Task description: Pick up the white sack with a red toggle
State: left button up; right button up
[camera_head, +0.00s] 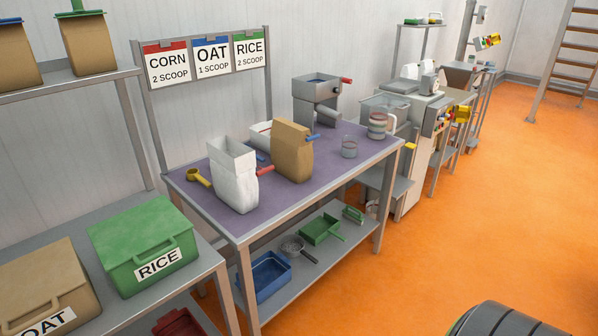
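A white sack (235,185) with an open, squared top stands upright on the purple-topped table (330,188), near its front left part. A red toggle (265,170) sticks out at its right side, toward a brown paper sack (292,152). The brown sack stands just behind and right of it and has a blue toggle (313,138) on its right side. Neither of my grippers shows in the head view. The white sack's far side is hidden.
A yellow scoop (198,178) lies left of the white sack. A white container (261,134) partly shows behind the brown sack. A grey machine (316,98) and a small clear cup (349,147) stand to the right. A green RICE box (143,243) sits on the left shelf.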

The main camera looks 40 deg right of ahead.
aim_at(233, 163)
jog(key=z, duration=0.85)
jog(key=i+l, duration=0.05)
